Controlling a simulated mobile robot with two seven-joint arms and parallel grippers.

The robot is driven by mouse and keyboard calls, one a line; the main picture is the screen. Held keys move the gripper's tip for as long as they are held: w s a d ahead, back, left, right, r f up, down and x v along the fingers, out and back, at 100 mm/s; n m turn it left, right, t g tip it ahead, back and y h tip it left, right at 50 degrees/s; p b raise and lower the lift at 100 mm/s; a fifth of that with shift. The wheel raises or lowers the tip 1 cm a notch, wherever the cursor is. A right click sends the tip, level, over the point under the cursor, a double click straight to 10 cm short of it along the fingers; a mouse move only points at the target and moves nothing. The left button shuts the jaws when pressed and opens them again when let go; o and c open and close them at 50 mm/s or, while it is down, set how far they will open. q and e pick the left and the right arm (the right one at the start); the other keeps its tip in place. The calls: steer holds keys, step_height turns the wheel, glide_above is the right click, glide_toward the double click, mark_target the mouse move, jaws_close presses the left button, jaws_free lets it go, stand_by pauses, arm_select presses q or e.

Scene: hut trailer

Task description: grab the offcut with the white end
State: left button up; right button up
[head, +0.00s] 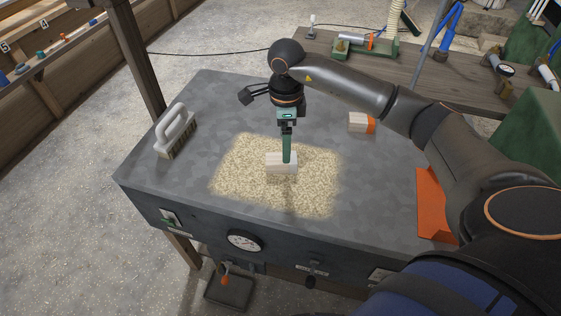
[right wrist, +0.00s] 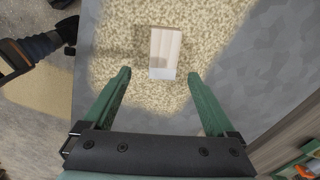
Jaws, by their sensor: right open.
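A pale wooden offcut (head: 274,164) lies on a patch of sawdust in the middle of the grey table. In the right wrist view this offcut (right wrist: 165,48) shows a white end on the side nearest my gripper. My right gripper (head: 287,158) is above it, pointing down and partly covering it in the head view. In the right wrist view its green fingers are open and empty, with the white end centred just beyond the gap between the tips. A second offcut (head: 357,122) with an orange end lies farther back on the right. My left gripper is not in view.
A brush with a grey handle (head: 176,125) stands at the table's left. An orange panel (head: 430,205) is at the right edge. A wooden bench (head: 400,80) with tools runs behind. The grey top around the sawdust (head: 235,180) is mostly clear.

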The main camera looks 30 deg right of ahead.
mark_target(281, 158)
steer(key=f, duration=0.5)
steer(key=w+f, duration=0.1)
steer(key=f, duration=0.2)
steer(key=shift+a+f+p, duration=0.15)
steer(key=shift+a+p, duration=0.1)
steer(key=shift+p, duration=0.1)
jaws_close()
stand_by(0.4)
